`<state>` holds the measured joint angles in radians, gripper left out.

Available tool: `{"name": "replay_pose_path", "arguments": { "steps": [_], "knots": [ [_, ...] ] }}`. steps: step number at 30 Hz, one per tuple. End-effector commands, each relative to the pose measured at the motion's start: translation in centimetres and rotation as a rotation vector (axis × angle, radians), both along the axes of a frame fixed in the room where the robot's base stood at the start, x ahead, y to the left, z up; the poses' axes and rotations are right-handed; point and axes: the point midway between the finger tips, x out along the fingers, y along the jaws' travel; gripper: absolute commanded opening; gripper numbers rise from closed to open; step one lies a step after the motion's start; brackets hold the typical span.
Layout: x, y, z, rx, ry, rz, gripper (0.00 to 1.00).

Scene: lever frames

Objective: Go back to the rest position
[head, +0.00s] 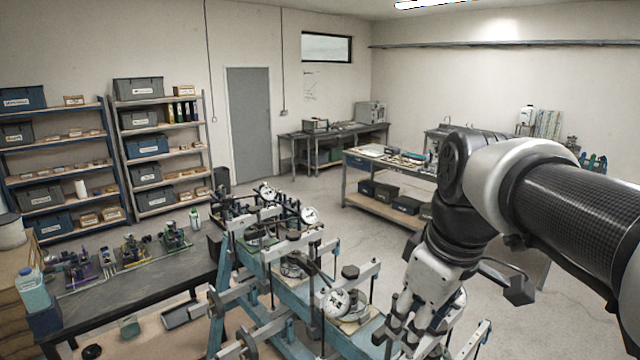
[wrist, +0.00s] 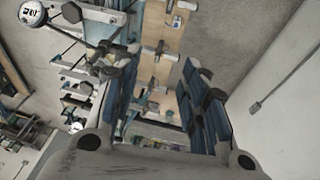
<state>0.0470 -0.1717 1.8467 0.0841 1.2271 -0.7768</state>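My gripper (head: 408,335) hangs from my arm at the lower right of the head view, in front of the right side of a blue lever frame (head: 285,297). Part of the frame's near right end is hidden behind my gripper. I cannot tell whether a finger touches a lever.
A dark workbench (head: 150,285) with small devices stands at the left, in front of shelves (head: 160,150) of bins. A workbench (head: 375,195) stands behind the frame, with another bench (head: 300,140) at the back wall. Open floor (head: 305,190) lies between them.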

Motion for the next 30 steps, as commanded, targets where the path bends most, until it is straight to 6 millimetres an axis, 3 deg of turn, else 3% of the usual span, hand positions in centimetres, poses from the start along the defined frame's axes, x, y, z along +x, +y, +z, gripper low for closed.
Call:
{"name": "replay_pose_path", "arguments": {
  "steps": [1, 6, 16, 30],
  "knots": [
    [-1.8, 0.1, -0.2, 0.009, -0.023, -0.065, 0.4],
    [-6.5, 0.0, -2.0, 0.058, -0.095, -0.303, 0.4],
    [-13.0, -0.2, -6.9, 0.178, -0.208, -0.648, 0.4],
    [-14.0, -0.3, -18.3, 0.183, -0.188, -0.684, 0.4]
  ]
}}
